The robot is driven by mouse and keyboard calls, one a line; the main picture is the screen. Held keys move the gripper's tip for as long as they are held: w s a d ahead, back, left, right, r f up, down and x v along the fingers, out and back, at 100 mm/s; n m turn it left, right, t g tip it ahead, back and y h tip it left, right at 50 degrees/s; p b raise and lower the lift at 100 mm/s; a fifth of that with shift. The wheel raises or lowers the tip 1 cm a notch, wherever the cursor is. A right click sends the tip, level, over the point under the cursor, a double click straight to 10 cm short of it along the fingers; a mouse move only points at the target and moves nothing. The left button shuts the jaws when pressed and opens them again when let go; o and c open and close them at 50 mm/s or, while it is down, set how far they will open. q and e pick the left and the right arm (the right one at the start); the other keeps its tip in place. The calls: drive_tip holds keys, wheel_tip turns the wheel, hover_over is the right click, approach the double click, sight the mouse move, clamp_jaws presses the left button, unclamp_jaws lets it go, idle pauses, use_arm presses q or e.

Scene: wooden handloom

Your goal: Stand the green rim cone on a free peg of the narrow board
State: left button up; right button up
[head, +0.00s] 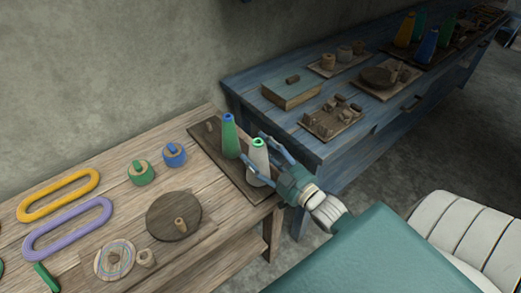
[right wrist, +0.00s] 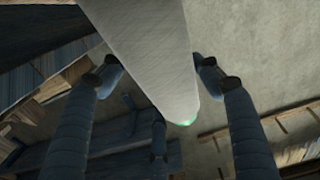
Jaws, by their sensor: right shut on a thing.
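The green rim cone (head: 258,158) is white with a green top and stands upright at the near end of the narrow board (head: 231,178). My right gripper (head: 260,163) is shut on it from the right. In the right wrist view the white cone (right wrist: 150,50) runs between the fingers, its green rim at the far end. I cannot tell whether its base touches the board or hovers just above. A green cone with a blue top (head: 229,136) stands on the board just behind it. A short peg (head: 210,126) shows bare at the board's far end. My left gripper is out of view.
The wooden table also holds green (head: 141,173) and blue (head: 174,155) spools, a dark round disc (head: 173,216), and yellow (head: 58,196) and purple (head: 67,228) oval rings. A blue bench (head: 245,93) with boards and a box (head: 291,93) stands behind, to the right.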

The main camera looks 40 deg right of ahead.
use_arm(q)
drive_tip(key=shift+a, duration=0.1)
use_arm(e)
drive_tip(key=o, duration=2)
drive_tip(key=shift+c, duration=0.2)
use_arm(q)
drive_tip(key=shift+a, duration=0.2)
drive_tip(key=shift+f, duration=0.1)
use_arm(e)
drive_tip(key=shift+f, duration=0.15)
drive_tip(key=shift+s, duration=0.1)
drive_tip(key=s, duration=1.1)
drive_tip(key=shift+s+d, duration=0.4)
drive_tip(key=shift+d, duration=0.05)
